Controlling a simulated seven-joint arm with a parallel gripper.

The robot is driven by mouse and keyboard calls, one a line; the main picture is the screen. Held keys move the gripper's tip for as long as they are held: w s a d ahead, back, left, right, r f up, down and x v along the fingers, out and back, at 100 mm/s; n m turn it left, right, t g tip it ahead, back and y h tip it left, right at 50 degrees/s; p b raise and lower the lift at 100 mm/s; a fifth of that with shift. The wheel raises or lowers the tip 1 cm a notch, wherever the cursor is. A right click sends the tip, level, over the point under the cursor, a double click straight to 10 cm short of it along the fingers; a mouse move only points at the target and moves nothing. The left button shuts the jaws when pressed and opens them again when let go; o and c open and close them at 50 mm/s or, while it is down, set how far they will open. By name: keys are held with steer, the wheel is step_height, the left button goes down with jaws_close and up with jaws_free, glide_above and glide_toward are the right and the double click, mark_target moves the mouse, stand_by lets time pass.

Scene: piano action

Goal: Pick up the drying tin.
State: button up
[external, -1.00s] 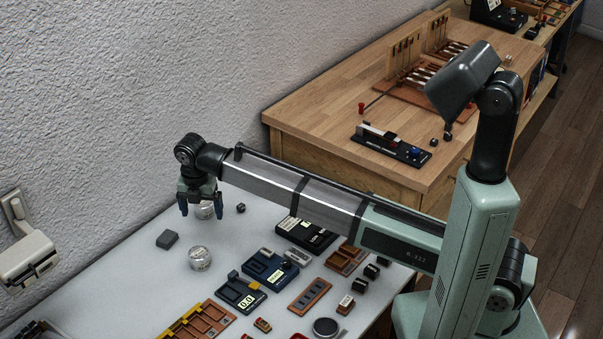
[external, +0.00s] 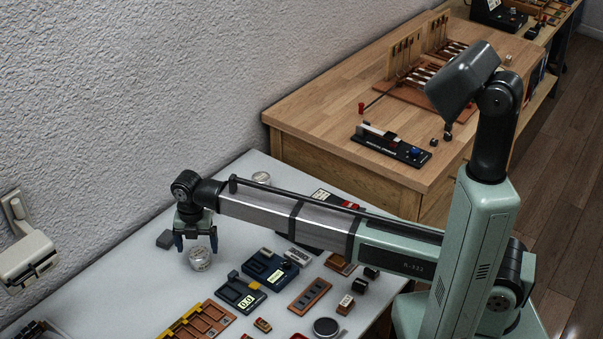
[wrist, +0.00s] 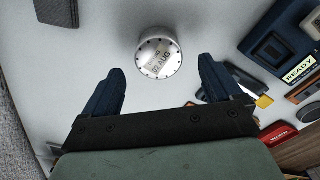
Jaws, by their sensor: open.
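A round silver tin (external: 200,262) stands on the pale bench, just below my gripper in the external view. In the wrist view the tin (wrist: 158,55) has a light label on top that seems to read "02 AUG". My gripper (external: 197,244) points down and is open, with its blue fingers apart. In the wrist view the tin lies beyond the gap between the fingertips (wrist: 163,68), and nothing is held. A similar silver tin (external: 261,177) stands farther back, partly hidden by my arm. I cannot read a name on either tin.
A dark grey block (external: 165,239) lies left of the near tin. To its right are a navy device (external: 268,268), a dark device with a lit display (external: 240,294) and an orange tray (external: 200,322). A textured wall borders the bench. Bench around the near tin is bare.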

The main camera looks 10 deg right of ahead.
mark_target(196, 254)
steer(key=shift+w+f, duration=0.15)
steer(key=shift+f, duration=1.15)
steer(key=shift+w+f, duration=0.1)
steer(key=shift+f, duration=1.2)
steer(key=c, duration=1.2)
